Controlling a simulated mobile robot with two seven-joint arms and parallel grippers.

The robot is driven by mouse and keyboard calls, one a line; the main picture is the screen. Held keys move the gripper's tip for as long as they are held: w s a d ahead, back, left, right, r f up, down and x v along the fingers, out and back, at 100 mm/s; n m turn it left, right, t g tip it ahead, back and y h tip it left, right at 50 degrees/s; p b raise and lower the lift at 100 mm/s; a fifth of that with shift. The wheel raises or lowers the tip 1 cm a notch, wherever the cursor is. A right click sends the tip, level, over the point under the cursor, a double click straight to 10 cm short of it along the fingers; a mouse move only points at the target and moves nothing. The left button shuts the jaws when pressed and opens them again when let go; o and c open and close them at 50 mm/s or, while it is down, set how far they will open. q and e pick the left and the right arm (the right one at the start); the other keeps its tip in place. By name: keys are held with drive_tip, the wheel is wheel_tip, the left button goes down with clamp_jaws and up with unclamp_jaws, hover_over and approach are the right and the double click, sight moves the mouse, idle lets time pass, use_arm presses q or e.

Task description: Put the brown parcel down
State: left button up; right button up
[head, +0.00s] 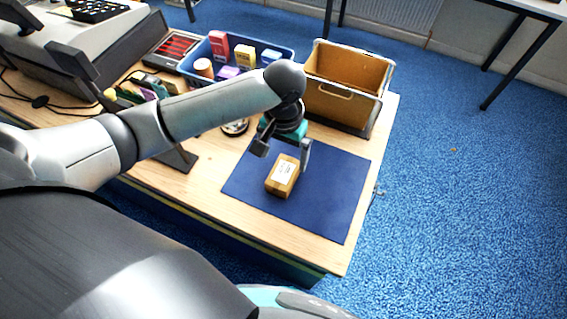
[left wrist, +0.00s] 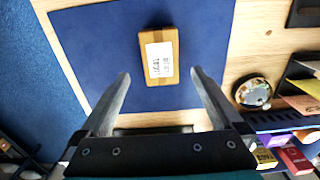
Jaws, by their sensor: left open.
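The brown parcel (head: 283,183), a small taped box with a white label on top, rests on the blue mat (head: 335,190). In the left wrist view the parcel (left wrist: 166,78) lies on the mat (left wrist: 95,40), just ahead of the fingertips and lined up with the gap between them. My left gripper (head: 282,150) is open and empty, its fingers apart above and behind the parcel in the head view. In the wrist view it shows as two spread fingers (left wrist: 160,74). My right gripper is not in view.
A brown crate (head: 345,105) stands behind the mat. A blue bin (head: 190,68) with several small boxes stands at the back. A round dish (left wrist: 253,93) lies beside the mat. The mat is otherwise clear; the table's edge is at its right.

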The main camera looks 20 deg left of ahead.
use_arm(q)
wheel_tip(320, 180, up, 4)
drive_tip(key=shift+f, duration=0.1)
idle(0.6)
